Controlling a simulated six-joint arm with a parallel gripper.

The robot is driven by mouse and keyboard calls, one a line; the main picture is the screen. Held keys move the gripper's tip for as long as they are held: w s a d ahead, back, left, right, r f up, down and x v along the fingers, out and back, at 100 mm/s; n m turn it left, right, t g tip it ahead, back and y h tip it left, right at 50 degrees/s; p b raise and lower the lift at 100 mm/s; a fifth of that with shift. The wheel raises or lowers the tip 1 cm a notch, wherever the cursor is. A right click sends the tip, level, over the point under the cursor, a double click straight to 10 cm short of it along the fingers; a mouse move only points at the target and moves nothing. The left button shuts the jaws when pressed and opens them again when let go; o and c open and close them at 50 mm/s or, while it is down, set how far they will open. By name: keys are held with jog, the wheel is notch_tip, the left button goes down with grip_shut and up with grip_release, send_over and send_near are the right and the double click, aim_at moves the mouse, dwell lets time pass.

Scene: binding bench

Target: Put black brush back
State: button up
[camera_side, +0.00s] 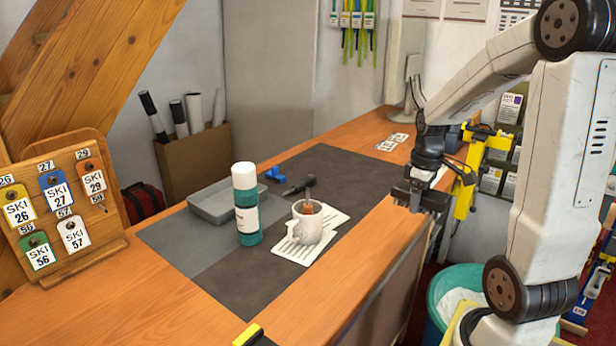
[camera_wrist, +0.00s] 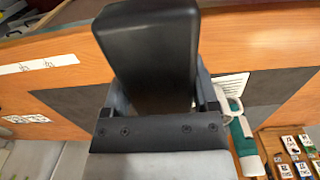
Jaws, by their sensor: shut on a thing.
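My gripper (camera_side: 421,190) hangs high at the right, near the bench's right edge in the side view. In the wrist view my gripper (camera_wrist: 155,100) is shut on a smooth black block-shaped thing, which I take to be the black brush (camera_wrist: 148,45). The brush fills the space between the fingers and its bristles are not visible. In the side view only a dark block (camera_side: 428,201) shows at the fingers. It is apart from the white mug (camera_side: 309,229) and the dark mat (camera_side: 345,190).
The mug stands on striped paper (camera_side: 290,251) with a stick in it. Beside it are a green bottle (camera_side: 247,215), a grey tray (camera_side: 207,213), a blue piece (camera_side: 274,174) and a black-handled tool (camera_side: 297,187). A tag board (camera_side: 58,214) stands left. The mat's far part is clear.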

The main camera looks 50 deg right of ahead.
jog(key=w+d+f, duration=0.3)
jog(key=w+d, duration=0.1)
jog(key=w, duration=0.2)
send_over(386, 223)
jog(key=s+a, duration=0.1)
notch_tip(386, 223, down, 4)
jog(key=shift+f, duration=0.2)
jog(key=shift+w+d+f, duration=0.25)
jog(key=shift+w+f, duration=0.05)
jog(key=shift+f, duration=0.15)
jog(key=shift+w+d+f, duration=0.1)
jog(key=shift+w+f, duration=0.1)
jog(key=shift+f, duration=1.65)
jog(key=shift+f, duration=0.15)
jog(key=o, duration=1.1)
